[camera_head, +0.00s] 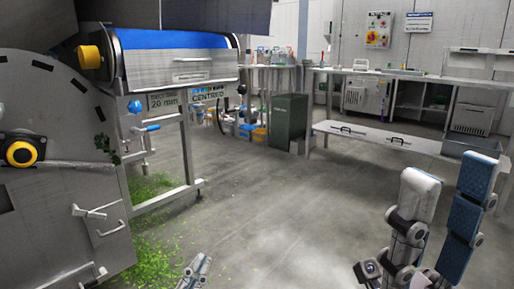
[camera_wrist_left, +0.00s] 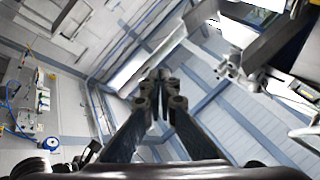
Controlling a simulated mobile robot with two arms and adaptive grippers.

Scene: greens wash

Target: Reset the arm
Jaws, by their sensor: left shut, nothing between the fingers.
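My left gripper (camera_head: 195,272) shows at the bottom edge of the head view, left of centre, low over the floor and right of the scattered greens. In the left wrist view its dark fingers (camera_wrist_left: 160,88) come together at the tips with nothing between them. The wrist view looks up past the fingers to the ceiling and walls. At the lower right of the head view stand upright arm links of mine, one with a white cover and one with a blue cover. I make out no right gripper fingers there.
A large steel machine (camera_head: 60,200) with yellow knobs fills the left side. Green leaf bits (camera_head: 155,245) lie on the floor beside it. A low steel bench (camera_head: 385,140) stands at the right, a dark green bin (camera_head: 288,122) at the back. The middle floor is clear.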

